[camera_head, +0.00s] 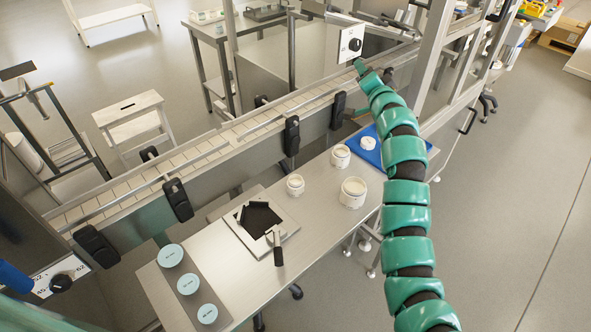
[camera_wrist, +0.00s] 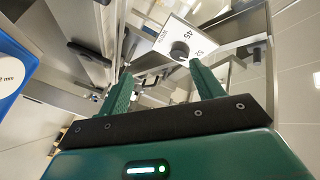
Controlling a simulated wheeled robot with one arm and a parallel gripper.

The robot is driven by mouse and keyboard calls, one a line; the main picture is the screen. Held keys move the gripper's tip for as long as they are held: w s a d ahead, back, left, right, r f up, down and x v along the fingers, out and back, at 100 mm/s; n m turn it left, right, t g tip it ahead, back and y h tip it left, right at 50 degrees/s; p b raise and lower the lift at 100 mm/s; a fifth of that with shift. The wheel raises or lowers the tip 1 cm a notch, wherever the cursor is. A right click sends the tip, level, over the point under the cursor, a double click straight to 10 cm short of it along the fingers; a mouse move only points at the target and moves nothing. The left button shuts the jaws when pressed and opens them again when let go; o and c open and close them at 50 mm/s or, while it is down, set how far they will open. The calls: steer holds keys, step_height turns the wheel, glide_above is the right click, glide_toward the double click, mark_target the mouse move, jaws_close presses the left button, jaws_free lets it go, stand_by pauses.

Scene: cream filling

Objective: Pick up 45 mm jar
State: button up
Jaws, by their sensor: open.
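Three white jars stand apart on the steel table: a small jar (camera_head: 295,185), a middle-sized jar (camera_head: 340,156) behind it, and a large jar (camera_head: 353,193) to the right. I cannot read any size on them; the small one looks smallest. My gripper (camera_head: 360,66) is raised far from the jars, close to a white dial panel (camera_head: 351,43). In the wrist view my gripper (camera_wrist: 160,68) is open, with two green fingers apart and nothing between them.
A blue mat (camera_head: 402,159) with a white round piece (camera_head: 368,143) lies behind the jars. A conveyor (camera_head: 215,143) with black brackets borders the table.

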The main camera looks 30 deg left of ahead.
steer(key=s+a+n+g+p, duration=0.25)
steer(key=s+a+g, duration=0.25)
steer(key=a, duration=0.3)
steer(key=n+g+h+p, duration=0.1)
steer(key=g+h+p, duration=0.8)
steer(key=h+p, duration=0.1)
glide_above(296, 183)
steer(key=f, duration=0.3)
steer(key=f+p, duration=0.1)
steer(key=f, duration=0.7)
steer(key=shift+w+f+p, duration=0.25)
steer(key=shift+p, duration=0.15)
steer(key=shift+s+f+p, duration=0.15)
steer(key=shift+f+p, duration=0.55)
steer(key=shift+p, duration=0.1)
steer(key=shift+a+f+p, duration=0.1)
steer(key=shift+f+p, duration=0.65)
steer(key=shift+f, duration=1.15)
steer(key=c, duration=1.1)
